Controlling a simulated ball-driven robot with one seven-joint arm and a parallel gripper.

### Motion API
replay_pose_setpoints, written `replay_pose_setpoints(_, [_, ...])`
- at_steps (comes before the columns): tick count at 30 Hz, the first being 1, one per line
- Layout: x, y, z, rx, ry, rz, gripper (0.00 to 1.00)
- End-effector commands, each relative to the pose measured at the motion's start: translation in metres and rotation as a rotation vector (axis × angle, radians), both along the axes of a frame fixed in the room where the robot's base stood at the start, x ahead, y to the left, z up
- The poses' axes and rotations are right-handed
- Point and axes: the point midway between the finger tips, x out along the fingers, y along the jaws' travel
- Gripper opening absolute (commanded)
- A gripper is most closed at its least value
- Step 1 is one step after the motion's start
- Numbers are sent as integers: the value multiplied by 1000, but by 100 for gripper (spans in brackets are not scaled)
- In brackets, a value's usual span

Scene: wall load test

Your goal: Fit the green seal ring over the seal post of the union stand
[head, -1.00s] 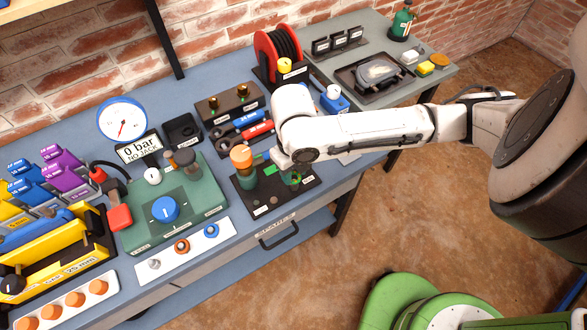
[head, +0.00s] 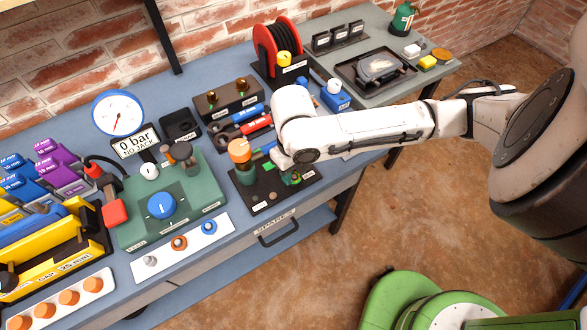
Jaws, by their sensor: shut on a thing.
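The union stand (head: 285,199) is a black plate near the front edge of the bench in the head view. At its left stands a green fitting with an orange cap (head: 240,151). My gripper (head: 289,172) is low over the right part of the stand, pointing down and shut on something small. Green shows at the fingertips, likely the green seal ring (head: 296,179), but it is small and partly hidden. The seal post cannot be made out clearly there, so I cannot tell whether the ring is around it or above it.
A green pump panel with a blue knob (head: 161,205) and a white strip of fittings (head: 180,247) lie to the left. A dark block with brass ports (head: 228,100), wrenches and a red hose reel (head: 277,47) stand behind. The drawer front (head: 275,228) is below.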

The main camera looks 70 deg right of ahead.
Motion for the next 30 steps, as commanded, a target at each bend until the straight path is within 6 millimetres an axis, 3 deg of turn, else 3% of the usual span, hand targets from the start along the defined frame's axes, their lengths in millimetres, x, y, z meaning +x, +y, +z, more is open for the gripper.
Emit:
replay_pose_setpoints(4, [0, 0, 0, 0, 0, 0, 9])
replay_pose_setpoints(5, [0, 0, 0, 0, 0, 0, 38])
replay_pose_setpoints(14, [0, 0, 0, 0, -1, 0, 66])
replay_pose_setpoints(19, [0, 0, 0, 0, -1, 0, 66])
replay_pose_setpoints(24, [0, 0, 0, 0, -1, 0, 83])
replay_pose_setpoints(30, [0, 0, 0, 0, -1, 0, 84])
